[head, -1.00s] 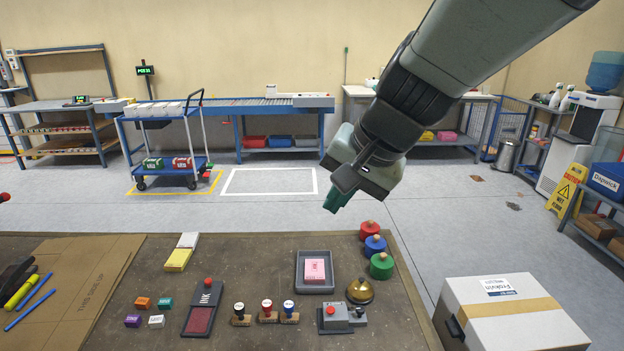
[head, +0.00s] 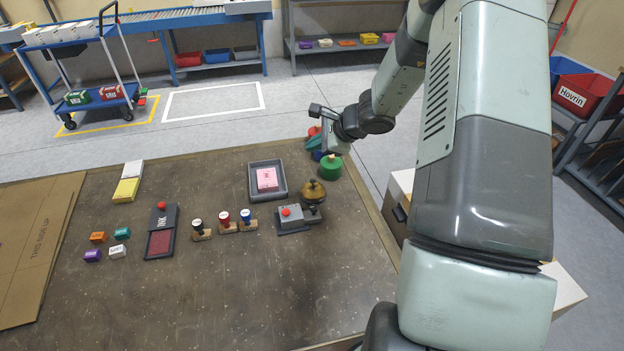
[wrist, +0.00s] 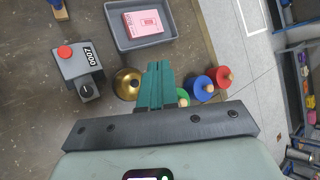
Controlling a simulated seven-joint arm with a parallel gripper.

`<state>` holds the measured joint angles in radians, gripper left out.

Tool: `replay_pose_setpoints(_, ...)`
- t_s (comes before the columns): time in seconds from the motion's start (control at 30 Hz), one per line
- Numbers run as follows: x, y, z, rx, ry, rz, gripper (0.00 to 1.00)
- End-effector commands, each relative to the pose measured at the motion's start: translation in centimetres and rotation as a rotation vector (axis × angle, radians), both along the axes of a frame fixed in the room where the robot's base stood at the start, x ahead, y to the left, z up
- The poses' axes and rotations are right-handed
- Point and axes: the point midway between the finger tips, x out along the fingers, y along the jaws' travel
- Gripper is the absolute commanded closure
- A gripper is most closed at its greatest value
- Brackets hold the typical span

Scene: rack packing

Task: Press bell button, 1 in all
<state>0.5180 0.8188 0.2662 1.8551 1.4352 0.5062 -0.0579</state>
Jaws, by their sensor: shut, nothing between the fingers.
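The brass bell (head: 313,193) with its dome and small top button stands on the brown table, near the right edge and beside a grey device. In the wrist view the bell (wrist: 125,86) lies just left of my fingertips. My gripper (head: 331,142) is shut and empty, above and behind the bell near the table's far right corner.
A grey device with a red button (head: 291,212) stands close to the bell. A green round weight (head: 331,168) stands behind it, with blue and red ones beyond. A grey tray (head: 252,181) holds a pink box. Stamps (head: 225,222) stand left; the front table area is clear.

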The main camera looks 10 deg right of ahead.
Motion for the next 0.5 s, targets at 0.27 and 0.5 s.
replay_pose_setpoints(0.27, 0.04, -0.08, -0.19, 0.004, 0.003, -0.007, 1.00)
replay_pose_setpoints(0.5, 0.01, -0.06, -0.95, 0.004, 0.004, -0.006, 1.00)
